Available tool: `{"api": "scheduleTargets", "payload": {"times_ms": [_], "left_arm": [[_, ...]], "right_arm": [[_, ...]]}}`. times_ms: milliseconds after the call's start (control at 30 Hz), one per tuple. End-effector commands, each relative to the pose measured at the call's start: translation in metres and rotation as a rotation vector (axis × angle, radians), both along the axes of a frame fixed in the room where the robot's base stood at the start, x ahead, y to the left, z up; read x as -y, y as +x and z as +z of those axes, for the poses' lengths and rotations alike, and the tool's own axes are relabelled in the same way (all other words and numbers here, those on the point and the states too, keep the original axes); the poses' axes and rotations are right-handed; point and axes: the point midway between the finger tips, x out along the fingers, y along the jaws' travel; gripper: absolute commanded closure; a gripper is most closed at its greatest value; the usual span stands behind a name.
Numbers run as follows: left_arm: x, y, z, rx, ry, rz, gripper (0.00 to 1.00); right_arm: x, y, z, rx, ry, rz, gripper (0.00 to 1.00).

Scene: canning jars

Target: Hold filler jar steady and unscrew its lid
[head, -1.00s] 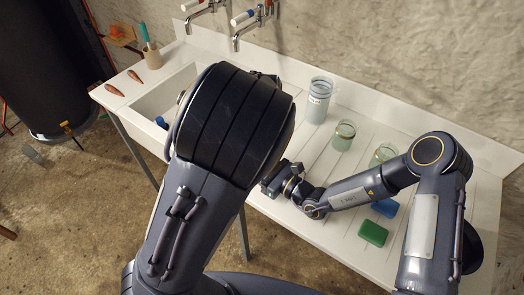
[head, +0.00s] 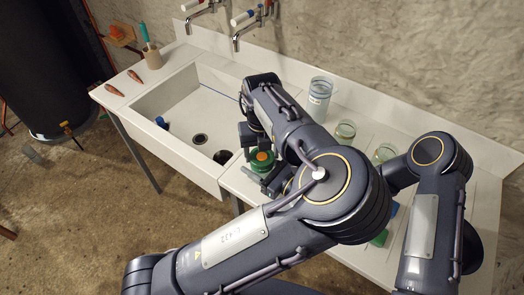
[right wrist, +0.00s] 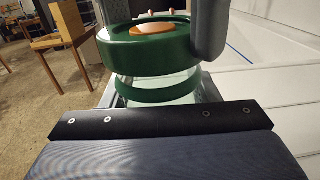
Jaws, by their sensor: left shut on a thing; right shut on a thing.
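The filler jar's green lid (head: 262,157), with an orange centre, is by the sink's right side in the head view. In the right wrist view the lid (right wrist: 145,50) sits above the clear glass jar (right wrist: 185,80), which has a green band below the lid. I cannot tell whether the lid is loose. My left gripper (head: 259,148) comes down from above and is shut on the lid; its grey finger shows at the lid's right side in the right wrist view. My right gripper (head: 268,180) is shut on the jar body, partly hidden by my left arm.
The sink basin (head: 185,118) is left of the jar. A tall glass jar (head: 319,98) and two smaller jars (head: 345,132) (head: 384,153) stand at the back right.

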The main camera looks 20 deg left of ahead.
Motion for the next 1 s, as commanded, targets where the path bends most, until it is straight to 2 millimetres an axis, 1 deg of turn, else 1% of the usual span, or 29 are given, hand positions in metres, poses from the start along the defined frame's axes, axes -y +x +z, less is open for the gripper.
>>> {"api": "scheduleTargets", "payload": {"times_ms": [33,67,200,233,267,500,633,767,1000], "left_arm": [[-0.001,-0.001,-0.003,-0.004,0.002,0.002,0.66],[-0.001,-0.001,-0.003,-0.004,0.002,0.001,0.38],[-0.001,-0.001,-0.002,-0.004,0.002,0.000,0.19],[-0.001,-0.001,-0.002,-0.004,0.001,0.000,0.16],[-0.001,-0.001,-0.002,-0.004,0.001,0.000,0.14],[0.000,0.000,-0.001,-0.003,0.001,-0.002,0.14],[0.000,0.000,0.007,-0.002,0.001,-0.003,0.14],[0.000,0.000,0.028,0.001,0.004,-0.003,0.14],[0.000,0.001,0.080,0.000,0.003,-0.003,0.14]], "right_arm": [[-0.001,0.000,0.002,0.003,0.005,0.002,0.72],[-0.001,0.000,0.002,0.003,0.005,0.002,0.72],[-0.001,0.000,0.002,0.003,0.004,0.001,0.72],[-0.001,0.000,0.001,0.003,0.004,0.001,0.72],[-0.001,0.000,0.001,0.002,0.005,0.001,0.72],[0.000,0.000,0.001,0.001,0.003,0.000,0.72],[0.000,0.000,0.001,0.001,0.003,0.000,0.72],[0.000,0.000,0.001,0.001,0.002,0.000,0.72],[0.000,0.000,0.001,0.001,0.002,0.000,0.72]]}}
